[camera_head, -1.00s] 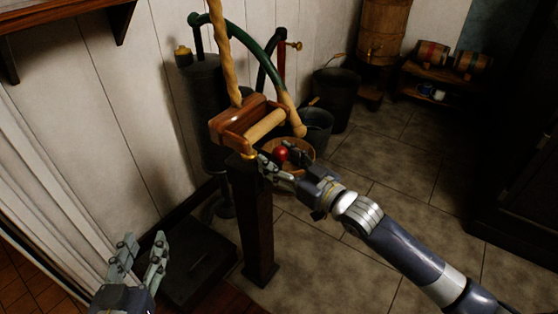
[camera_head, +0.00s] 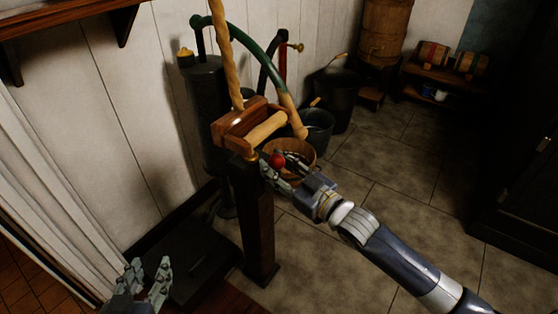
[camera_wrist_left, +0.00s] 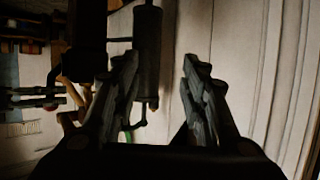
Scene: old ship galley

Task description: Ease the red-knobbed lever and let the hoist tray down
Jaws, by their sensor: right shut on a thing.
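The red knob (camera_head: 277,161) of the lever sits beside the wooden winch (camera_head: 245,125), which stands on a dark post (camera_head: 255,220). My right gripper (camera_head: 280,172) is shut at the lever just below the knob; its fingers partly hide the lever. A thick rope (camera_head: 228,60) runs up from the winch and out of view. I cannot make out the hoist tray for certain. My left gripper (camera_head: 148,272) is open and empty, low at the left; its spread fingers (camera_wrist_left: 160,85) also show in the left wrist view.
A dark flat slab (camera_head: 190,265) lies on the floor left of the post. Behind the winch stand a dark cylinder with a green pipe (camera_head: 253,45), buckets (camera_head: 333,98) and a wooden tub (camera_head: 302,148). A dark cabinet (camera_head: 520,190) is at right. Tiled floor between is clear.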

